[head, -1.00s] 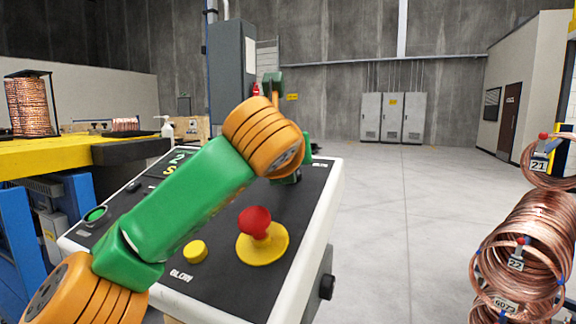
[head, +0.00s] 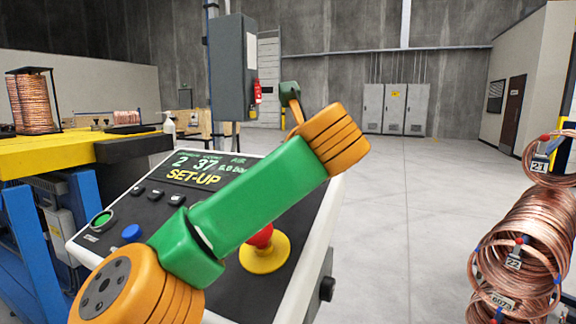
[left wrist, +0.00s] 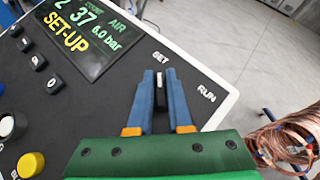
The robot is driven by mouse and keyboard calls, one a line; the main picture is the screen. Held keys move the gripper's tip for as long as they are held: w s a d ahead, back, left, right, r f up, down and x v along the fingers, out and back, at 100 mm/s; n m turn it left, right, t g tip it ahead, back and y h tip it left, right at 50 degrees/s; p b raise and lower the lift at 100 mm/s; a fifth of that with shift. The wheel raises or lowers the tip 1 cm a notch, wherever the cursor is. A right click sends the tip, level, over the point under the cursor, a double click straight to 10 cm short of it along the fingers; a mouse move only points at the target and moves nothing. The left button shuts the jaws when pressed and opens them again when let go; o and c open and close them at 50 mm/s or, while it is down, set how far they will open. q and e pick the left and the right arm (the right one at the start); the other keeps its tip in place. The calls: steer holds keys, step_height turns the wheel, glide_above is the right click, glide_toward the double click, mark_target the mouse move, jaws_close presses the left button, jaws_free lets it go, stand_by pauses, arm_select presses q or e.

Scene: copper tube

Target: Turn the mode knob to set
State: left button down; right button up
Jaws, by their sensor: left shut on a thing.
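The mode knob (left wrist: 160,92) is on the dark control panel (left wrist: 110,92) in the left wrist view, mostly covered by my left gripper (left wrist: 160,82). The blue fingers are shut on the knob from both sides, pointing toward the SET label. The RUN label is to the right. The panel's display (head: 195,171) reads SET-UP in the head view and also shows in the left wrist view (left wrist: 84,35). In the head view my left arm covers the knob and the gripper. My right gripper is in neither view.
A red mushroom button (head: 262,237) on a yellow base and a blue button (head: 131,232) sit on the panel near my left arm. A yellow and blue bench (head: 85,152) is at left. Copper coils (head: 530,240) hang at right. The floor behind the panel is clear.

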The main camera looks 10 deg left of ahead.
arm_select(q)
steer(key=shift+f, duration=0.3)
steer(key=c, duration=0.9)
jaws_free()
steer(key=shift+s, duration=0.1)
steer(key=shift+o, duration=0.3)
steer(key=shift+s+a+r, duration=0.1)
steer(key=shift+a, duration=0.15)
steer(key=shift+w+d, duration=0.4)
steer(key=shift+a, duration=0.1)
steer(key=shift+s, duration=0.1)
steer(key=shift+s+r, duration=0.1)
steer(key=shift+s, duration=0.05)
steer(key=b+v, duration=0.2)
steer(key=v, duration=0.4)
steer(key=shift+s+r, duration=0.25)
steer(key=shift+s, duration=0.1)
